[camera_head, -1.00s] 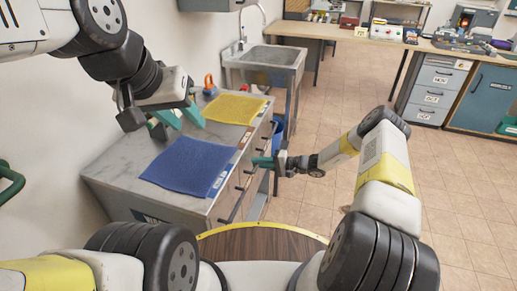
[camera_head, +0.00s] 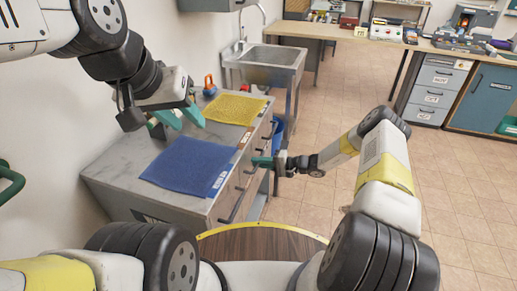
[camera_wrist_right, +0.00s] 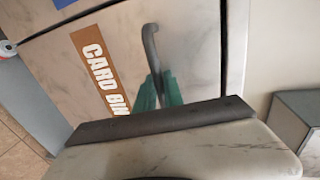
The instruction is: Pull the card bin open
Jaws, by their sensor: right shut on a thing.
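The card bin is a pale, marbled front (camera_wrist_right: 200,50) with a brown "CARD BIN" label (camera_wrist_right: 105,75) in the right wrist view. A dark bar handle (camera_wrist_right: 149,42) stands out from it. My right gripper (camera_wrist_right: 158,88) has its green fingers shut on this handle. In the head view my right gripper (camera_head: 264,162) is at the cabinet's right side, among several dark handles; the bin front is seen edge-on, and I cannot tell whether it stands out from the cabinet. My left gripper (camera_head: 179,119) hangs open and empty above the cabinet top.
A sink (camera_head: 268,58) stands behind. A round wooden surface (camera_head: 262,243) is close in front. The tiled floor to the right is clear.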

